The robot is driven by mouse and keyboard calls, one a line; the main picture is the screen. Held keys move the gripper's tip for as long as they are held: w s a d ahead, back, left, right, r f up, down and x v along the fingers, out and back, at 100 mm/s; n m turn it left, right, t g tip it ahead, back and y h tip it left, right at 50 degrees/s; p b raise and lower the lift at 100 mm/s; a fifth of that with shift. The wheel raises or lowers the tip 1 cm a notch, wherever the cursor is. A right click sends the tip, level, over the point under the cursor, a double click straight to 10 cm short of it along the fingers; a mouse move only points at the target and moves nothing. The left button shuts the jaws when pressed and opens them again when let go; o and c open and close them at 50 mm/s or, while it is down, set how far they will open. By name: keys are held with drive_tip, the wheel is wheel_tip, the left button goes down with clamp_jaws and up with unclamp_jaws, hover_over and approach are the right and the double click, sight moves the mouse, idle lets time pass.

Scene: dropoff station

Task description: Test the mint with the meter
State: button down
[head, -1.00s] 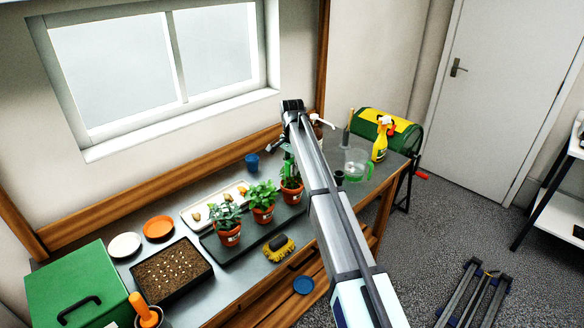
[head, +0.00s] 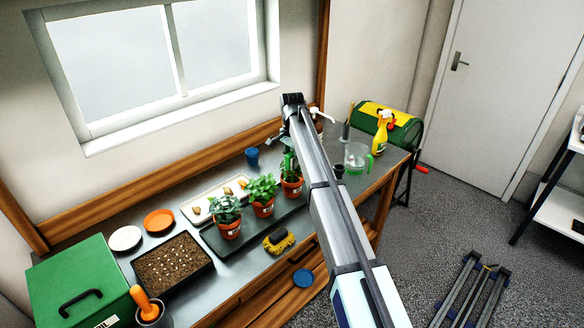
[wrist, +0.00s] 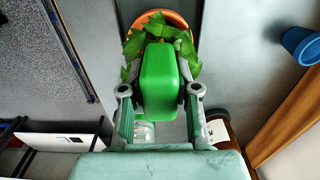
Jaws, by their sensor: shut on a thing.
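My gripper (wrist: 160,95) is shut on a green block-shaped meter (wrist: 158,82) in the wrist view. Beyond the meter are green leaves and the orange rim of a pot (wrist: 180,15). In the head view my gripper is over the rightmost of three potted plants (head: 291,186), partly hidden by my arm. The middle plant (head: 262,188) has bright green leaves; the left plant (head: 225,208) looks greyer. The pot labels are too small to read, so I cannot tell which is the mint. The meter's tip is hidden, so contact with the soil cannot be told.
The pots stand on a dark tray (head: 250,235) on the bench. A blue cup (head: 252,157) stands behind. A clear jug (head: 357,158) and spray bottle (head: 381,135) are to the right.

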drive_tip(key=c, duration=0.8)
unclamp_jaws()
drive_tip(key=shift+o, duration=0.2)
drive_tip(key=shift+r, duration=0.15)
